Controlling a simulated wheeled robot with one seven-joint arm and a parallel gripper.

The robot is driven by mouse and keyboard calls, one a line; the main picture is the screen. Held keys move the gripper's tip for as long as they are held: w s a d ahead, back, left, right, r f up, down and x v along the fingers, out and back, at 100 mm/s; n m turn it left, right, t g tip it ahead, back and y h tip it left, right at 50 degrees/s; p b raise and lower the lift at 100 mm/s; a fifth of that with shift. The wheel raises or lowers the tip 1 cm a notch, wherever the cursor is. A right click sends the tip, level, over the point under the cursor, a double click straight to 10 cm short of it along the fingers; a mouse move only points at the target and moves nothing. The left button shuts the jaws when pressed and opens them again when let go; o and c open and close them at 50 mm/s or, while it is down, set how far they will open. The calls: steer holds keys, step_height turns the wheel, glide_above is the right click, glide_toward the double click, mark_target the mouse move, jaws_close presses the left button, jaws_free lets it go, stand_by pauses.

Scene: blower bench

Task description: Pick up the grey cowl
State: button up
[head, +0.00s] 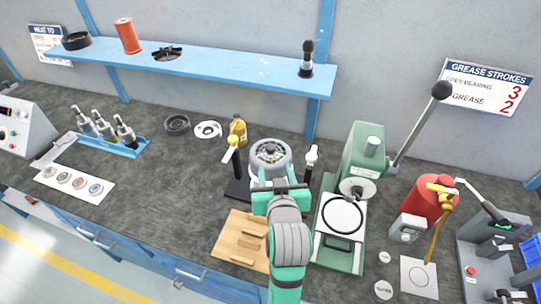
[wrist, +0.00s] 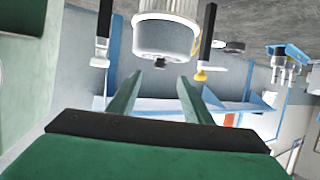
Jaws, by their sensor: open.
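A grey round housing with a vented top, which looks like the grey cowl (head: 270,153), stands on a dark base between two upright handles at mid-bench. In the wrist view the grey body (wrist: 164,38) is straight ahead, with a small dark nub on its underside. My gripper (head: 280,187) is just in front of it in the head view. In the wrist view my gripper's fingers (wrist: 160,82) are apart with nothing between them, and a gap seems to separate them from the body. My arm hides the near part of the base in the head view.
A yellow-topped handle (head: 231,156) and a white-topped handle (head: 311,158) flank the housing closely. A green press (head: 362,155) stands to the right, a wooden board (head: 238,240) in front. A blue shelf (head: 220,72) runs behind. Bench left of the board is clear.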

mark_target(271, 151)
steer(key=x, duration=1)
steer(key=shift+w+a+r, duration=0.1)
steer(key=shift+w, duration=0.2)
jaws_close()
